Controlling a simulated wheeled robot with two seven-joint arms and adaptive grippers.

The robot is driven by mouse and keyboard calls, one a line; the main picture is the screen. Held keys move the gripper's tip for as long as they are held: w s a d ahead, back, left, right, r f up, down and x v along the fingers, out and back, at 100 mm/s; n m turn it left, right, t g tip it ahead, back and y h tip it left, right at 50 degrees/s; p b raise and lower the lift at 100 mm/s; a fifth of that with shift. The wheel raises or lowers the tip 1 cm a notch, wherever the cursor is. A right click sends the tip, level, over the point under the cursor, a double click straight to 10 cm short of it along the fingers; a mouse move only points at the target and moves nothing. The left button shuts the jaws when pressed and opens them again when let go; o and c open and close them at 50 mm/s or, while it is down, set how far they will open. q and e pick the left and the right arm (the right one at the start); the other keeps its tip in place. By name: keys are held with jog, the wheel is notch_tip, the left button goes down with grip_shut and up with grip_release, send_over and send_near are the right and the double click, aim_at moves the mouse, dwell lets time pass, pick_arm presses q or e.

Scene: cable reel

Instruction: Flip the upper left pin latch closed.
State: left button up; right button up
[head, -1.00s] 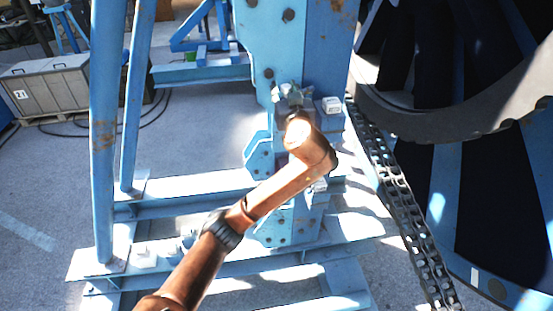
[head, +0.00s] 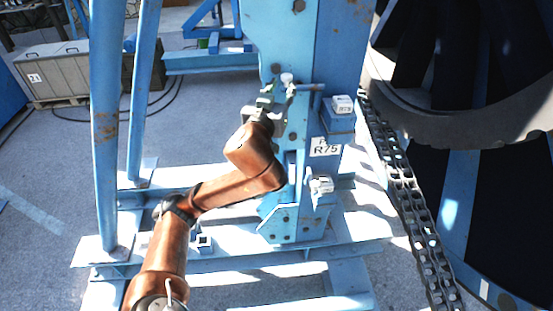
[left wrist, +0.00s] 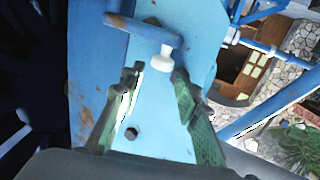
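The upper pin latch shows on the blue upright in the head view as a short blue bar (head: 309,87) with a pale knob (head: 287,78). In the left wrist view the bar (left wrist: 142,29) lies across the blue plate, and the white knob (left wrist: 163,60) sticks out below its right end. My left gripper (head: 273,93) is beside the latch, at its left in the head view. In the left wrist view its two green-padded fingers (left wrist: 158,92) are apart with nothing held between them. The knob lies just past the fingertips, in line with the gap. My right gripper is not in view.
A heavy chain (head: 405,190) and the large reel (head: 510,150) are at the right. Blue slanted posts (head: 106,140) stand at the left.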

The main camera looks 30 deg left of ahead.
pick_arm(q)
notch_tip(320, 180, down, 28)
jog(key=a+m+g+h, duration=0.1)
jog(key=a+g, duration=0.1)
jog(key=g, duration=0.2)
jog(key=shift+w+a+m+g+b, duration=0.15)
jog(key=shift+a+m+g+b, duration=0.15)
jog(key=shift+a+m+g, duration=0.1)
dwell(0.4)
